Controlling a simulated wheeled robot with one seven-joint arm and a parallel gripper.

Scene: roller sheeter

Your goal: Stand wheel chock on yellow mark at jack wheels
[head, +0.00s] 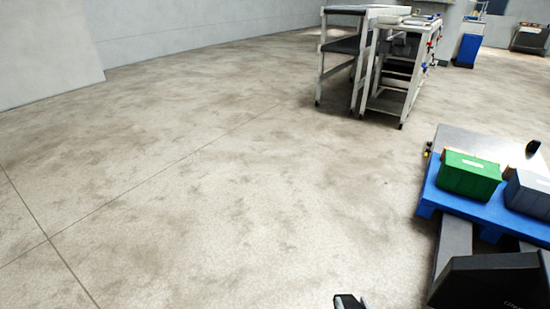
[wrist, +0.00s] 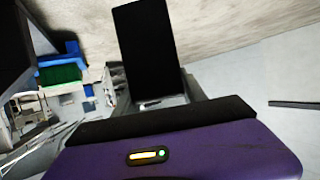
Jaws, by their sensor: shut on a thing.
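In the wrist view, a plain black block (wrist: 145,45) stands out beyond my gripper's purple housing and black strip. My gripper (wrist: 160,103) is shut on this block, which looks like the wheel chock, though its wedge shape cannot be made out. In the head view, only a small black and pale piece of my gripper (head: 350,301) shows at the bottom edge, and its hold is cut off there. I cannot make out the yellow mark or the jack wheels in either view.
A blue platform (head: 430,200) at the right carries a green bin (head: 469,173) and a grey bin (head: 528,193). A pale shelf cart (head: 388,103) stands at the back. A blue bin (head: 467,50) is farther off. The concrete floor at the left and middle is clear.

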